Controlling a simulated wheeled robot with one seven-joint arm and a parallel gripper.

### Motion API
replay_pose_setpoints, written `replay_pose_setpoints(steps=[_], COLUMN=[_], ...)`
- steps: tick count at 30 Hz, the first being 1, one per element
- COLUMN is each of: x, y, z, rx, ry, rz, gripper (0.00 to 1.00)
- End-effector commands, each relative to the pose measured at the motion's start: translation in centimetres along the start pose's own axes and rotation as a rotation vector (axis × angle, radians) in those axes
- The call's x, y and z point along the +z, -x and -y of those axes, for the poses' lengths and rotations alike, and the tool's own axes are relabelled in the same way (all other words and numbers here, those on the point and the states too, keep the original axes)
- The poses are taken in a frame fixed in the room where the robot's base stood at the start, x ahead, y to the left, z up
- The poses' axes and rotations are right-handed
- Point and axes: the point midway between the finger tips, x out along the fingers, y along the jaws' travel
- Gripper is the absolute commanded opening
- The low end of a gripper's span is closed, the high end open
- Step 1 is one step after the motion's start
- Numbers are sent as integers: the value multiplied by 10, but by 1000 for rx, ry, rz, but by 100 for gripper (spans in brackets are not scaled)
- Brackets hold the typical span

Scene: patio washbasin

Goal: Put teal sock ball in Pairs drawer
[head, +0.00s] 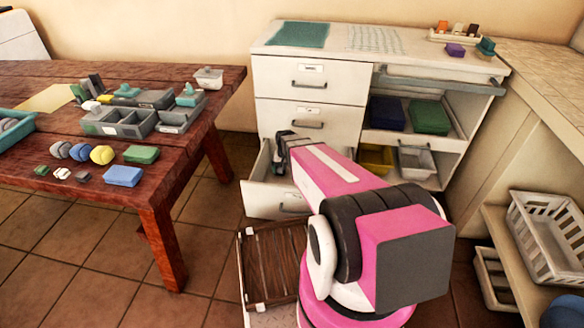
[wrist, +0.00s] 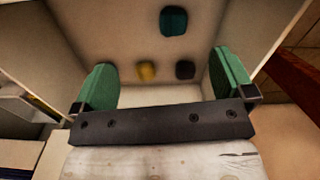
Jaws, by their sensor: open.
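The bottom drawer (head: 271,200) of the white cabinet is pulled open; no label on it is readable. My gripper (head: 281,160) reaches down over this drawer, partly hidden by my arm. In the wrist view my gripper (wrist: 163,85) is open, its green fingers wide apart with nothing between them. Beyond the fingertips a dark teal ball (wrist: 173,21), likely the teal sock ball, lies on the pale drawer floor (wrist: 115,30), apart from my gripper. A yellow ball (wrist: 146,71) and a dark ball (wrist: 185,70) lie nearer to the fingers.
A wooden table (head: 120,205) at left bears grey trays (head: 120,122), several sock balls and folded cloths. Two closed drawers (head: 313,82) are above the open one. Shelves with bins (head: 418,162) are to the right.

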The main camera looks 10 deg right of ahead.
Motion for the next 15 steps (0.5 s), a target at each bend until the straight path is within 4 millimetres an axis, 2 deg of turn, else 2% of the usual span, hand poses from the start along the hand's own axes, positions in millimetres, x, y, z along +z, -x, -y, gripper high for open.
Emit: replay_pose_setpoints(steps=[1,6,10,12,15], x=[30,91,126,140,150], y=[33,102,139,151,161], z=[-7,-21,-30,-33,-35], rx=[-1,-1,0,0,0], ry=[28,126,184,206,225], rz=[-4,-5,-5,-4,-4], gripper=[100,100,100,100,100])
